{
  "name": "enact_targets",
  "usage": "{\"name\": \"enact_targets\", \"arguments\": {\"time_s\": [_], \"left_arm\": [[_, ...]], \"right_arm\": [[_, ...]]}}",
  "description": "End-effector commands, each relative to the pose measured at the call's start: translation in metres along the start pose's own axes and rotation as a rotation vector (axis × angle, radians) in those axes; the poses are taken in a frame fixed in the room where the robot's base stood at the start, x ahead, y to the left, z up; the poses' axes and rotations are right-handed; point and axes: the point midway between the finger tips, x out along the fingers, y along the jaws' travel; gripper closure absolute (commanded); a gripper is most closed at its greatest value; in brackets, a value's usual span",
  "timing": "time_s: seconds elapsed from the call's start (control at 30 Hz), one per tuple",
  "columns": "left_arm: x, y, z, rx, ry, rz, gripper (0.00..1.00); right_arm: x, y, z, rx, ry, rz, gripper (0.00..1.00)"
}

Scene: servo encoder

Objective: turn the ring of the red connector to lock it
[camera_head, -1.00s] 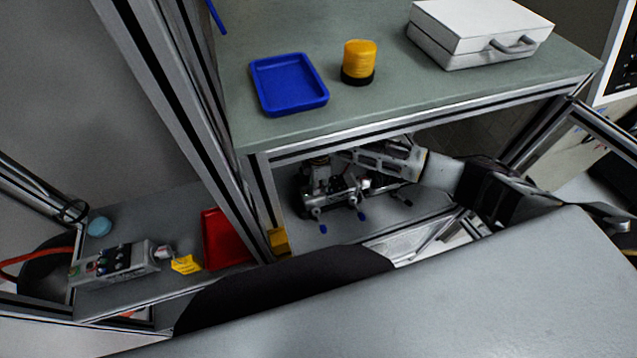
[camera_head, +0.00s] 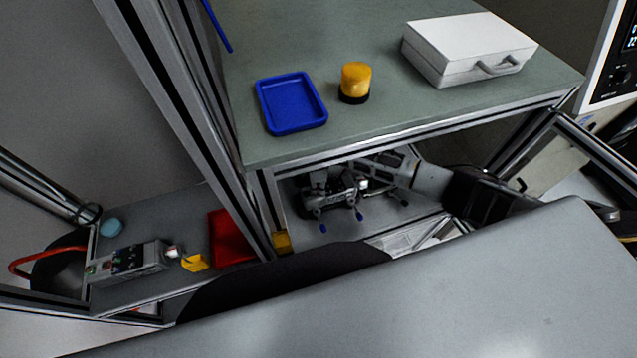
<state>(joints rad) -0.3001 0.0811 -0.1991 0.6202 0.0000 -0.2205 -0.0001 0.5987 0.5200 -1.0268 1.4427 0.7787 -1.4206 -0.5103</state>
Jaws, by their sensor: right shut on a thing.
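My right arm comes in from the right and reaches under the green-grey tabletop. My right gripper (camera_head: 343,183) is at a dark metal device (camera_head: 316,199) with blue-tipped levers, which stands on the lower shelf. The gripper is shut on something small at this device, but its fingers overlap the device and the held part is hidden. I cannot make out the red connector or its ring there. My left gripper is not in view.
The tabletop (camera_head: 400,115) above the arm holds a blue tray (camera_head: 291,103), a yellow-and-black cylinder (camera_head: 355,80) and a white case (camera_head: 468,48). Metal frame posts stand close by. On the left lower shelf are a red bin (camera_head: 231,238) and a grey control box (camera_head: 128,262).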

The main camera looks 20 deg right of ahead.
Motion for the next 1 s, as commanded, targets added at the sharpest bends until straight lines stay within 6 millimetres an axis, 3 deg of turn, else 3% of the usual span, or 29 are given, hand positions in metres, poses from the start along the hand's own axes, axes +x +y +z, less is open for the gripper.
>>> {"name": "enact_targets", "arguments": {"time_s": [0.53, 0.57, 0.7, 1.0], "left_arm": [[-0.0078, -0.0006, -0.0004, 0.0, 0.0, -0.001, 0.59], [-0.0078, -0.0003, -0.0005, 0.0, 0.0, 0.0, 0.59], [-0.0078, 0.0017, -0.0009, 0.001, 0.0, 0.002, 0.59], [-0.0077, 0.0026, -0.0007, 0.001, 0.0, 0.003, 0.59]], "right_arm": [[-0.001, 0.0006, -0.0007, 0.055, 0.003, 0.001, 1.0], [-0.001, 0.0005, -0.0007, 0.054, 0.003, 0.001, 0.72], [-0.0007, 0.0003, -0.0006, 0.054, 0.002, 0.001, 0.54], [-0.0007, 0.0008, -0.0001, 0.054, 0.001, 0.002, 0.52]]}}
